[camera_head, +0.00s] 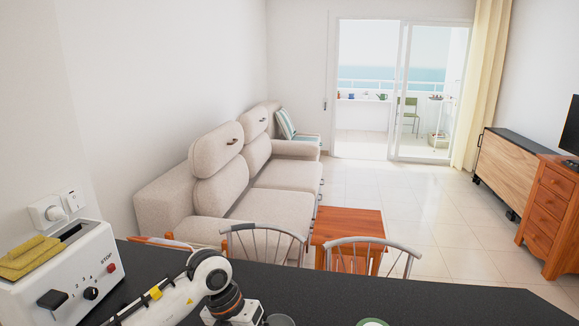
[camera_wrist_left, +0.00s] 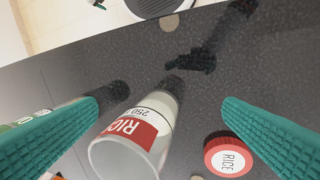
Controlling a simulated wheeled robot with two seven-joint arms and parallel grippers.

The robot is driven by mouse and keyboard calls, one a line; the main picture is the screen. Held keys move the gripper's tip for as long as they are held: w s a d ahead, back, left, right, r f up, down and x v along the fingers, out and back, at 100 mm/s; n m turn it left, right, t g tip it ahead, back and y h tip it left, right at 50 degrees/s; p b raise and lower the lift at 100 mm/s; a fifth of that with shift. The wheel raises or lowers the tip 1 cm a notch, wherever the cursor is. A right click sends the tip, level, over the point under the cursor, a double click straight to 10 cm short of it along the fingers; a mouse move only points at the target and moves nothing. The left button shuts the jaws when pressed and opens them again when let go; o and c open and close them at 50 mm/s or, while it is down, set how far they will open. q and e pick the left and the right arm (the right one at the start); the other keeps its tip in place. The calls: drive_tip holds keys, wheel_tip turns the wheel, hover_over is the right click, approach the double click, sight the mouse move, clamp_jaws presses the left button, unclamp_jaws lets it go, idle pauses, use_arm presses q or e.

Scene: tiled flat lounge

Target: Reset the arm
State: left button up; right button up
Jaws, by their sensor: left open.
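My left arm reaches over the dark counter (camera_head: 330,300) at the bottom of the head view. In the left wrist view, my left gripper (camera_wrist_left: 160,105) is open, with its green ridged fingers wide apart. A pale jar (camera_wrist_left: 165,103) with a red RICE label shows between the fingers, its mouth open towards the camera. I cannot tell whether it touches a finger; the fingers are not closed on it. A red-rimmed lid (camera_wrist_left: 228,157) marked RICE lies flat on the counter near the right finger. My right gripper is not in view.
A round green-and-white item (camera_head: 372,322) is cut off at the bottom edge. Chairs (camera_head: 265,240) and a wooden table (camera_head: 345,225) stand beyond the counter. The counter's right part looks clear.

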use_arm(q)
drive_tip(key=s+d+r+h, duration=0.2)
drive_tip(key=s+d+h, duration=0.35)
drive_tip(key=d, duration=0.35)
drive_tip(key=d+r+n+t+h, duration=0.4)
drive_tip(key=r+n+h, duration=0.1)
drive_tip(key=r+h, duration=0.65)
drive_tip(key=w+a+n+t+y, duration=0.4)
drive_tip(key=a+n+t+y, duration=0.9)
drive_tip(key=n+t, duration=0.6)
drive_tip(key=s+a+f+n+g+y, duration=0.4)
drive_tip(key=a+f+n+g+y, duration=0.4)
drive_tip(key=a+f+n, duration=0.4)
drive_tip(key=s+f+n+g, duration=0.1)
drive_tip(key=s+f+g, duration=0.55)
drive_tip(key=s, duration=0.45)
drive_tip(key=s+f+n+g, duration=0.1)
drive_tip(key=s+f+g, duration=0.5)
drive_tip(key=s, duration=0.4)
wheel_tip(320, 180, down, 29)
drive_tip(key=s, duration=0.2)
drive_tip(key=s+a+f+g, duration=0.1)
drive_tip(key=s+a+f, duration=0.2)
drive_tip(key=s+f, duration=1.1)
drive_tip(key=shift+s+a+f+m+h, duration=0.2)
drive_tip(key=shift+s+f+m+h, duration=0.1)
drive_tip(key=shift+s, duration=0.6)
